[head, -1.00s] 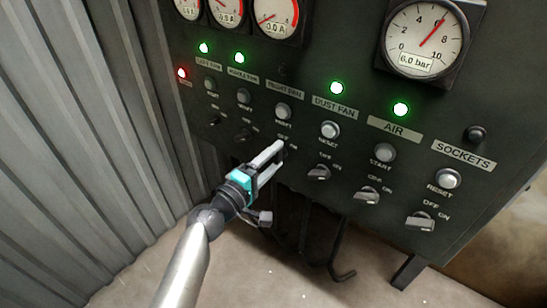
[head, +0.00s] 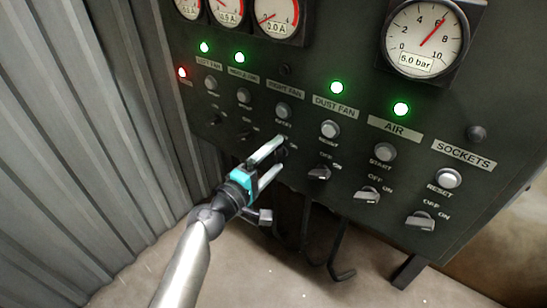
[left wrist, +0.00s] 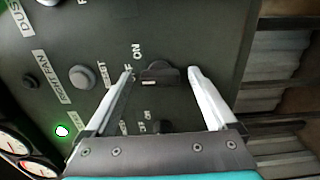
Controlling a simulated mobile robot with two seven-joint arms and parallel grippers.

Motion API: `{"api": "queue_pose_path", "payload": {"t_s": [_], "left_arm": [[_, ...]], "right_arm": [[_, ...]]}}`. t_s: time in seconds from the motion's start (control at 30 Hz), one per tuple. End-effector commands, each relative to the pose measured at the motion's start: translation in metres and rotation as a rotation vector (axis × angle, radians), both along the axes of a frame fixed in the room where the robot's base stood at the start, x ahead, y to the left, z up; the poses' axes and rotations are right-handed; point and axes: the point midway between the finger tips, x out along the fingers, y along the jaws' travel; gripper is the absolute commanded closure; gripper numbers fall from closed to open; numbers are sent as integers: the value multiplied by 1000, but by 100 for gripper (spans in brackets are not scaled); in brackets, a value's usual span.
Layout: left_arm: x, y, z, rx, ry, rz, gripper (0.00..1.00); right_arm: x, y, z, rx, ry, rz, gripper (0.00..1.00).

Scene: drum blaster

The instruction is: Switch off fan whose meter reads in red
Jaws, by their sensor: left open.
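My left gripper (head: 281,154) is open in front of the panel at the right fan's switch, below the right fan's reset button (head: 283,110). In the left wrist view, the dark switch knob (left wrist: 160,75) sits between the spread fingertips; contact cannot be told. The ammeters (head: 276,18) at the top are cut off; the third shows 0.0 A, and red arcs mark their upper scales. Left fan lamp (head: 204,47) and middle fan lamp (head: 239,57) are green; the right fan lamp (head: 286,70) is dark. My right gripper is not in view.
Dust fan switch (head: 319,173), air switch (head: 367,195) and sockets switch (head: 421,220) lie to the right on the panel (head: 480,70). A pressure gauge (head: 426,38) is at top right. A corrugated wall (head: 95,130) stands close on the left.

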Motion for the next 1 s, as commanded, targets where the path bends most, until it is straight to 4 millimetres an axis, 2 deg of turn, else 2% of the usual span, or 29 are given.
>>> {"api": "queue_pose_path", "payload": {"t_s": [0.27, 0.6, 0.83, 1.0], "left_arm": [[-9, 7, -1, 1, 2, 1, 10], [-60, 43, -1, 3, 1, 0, 10], [-96, 69, -2, 3, 2, 0, 10], [-114, 82, -1, 0, 1, 0, 10]], "right_arm": [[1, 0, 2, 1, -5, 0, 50], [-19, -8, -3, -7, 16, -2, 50], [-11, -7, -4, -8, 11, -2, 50], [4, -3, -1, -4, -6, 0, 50]]}}
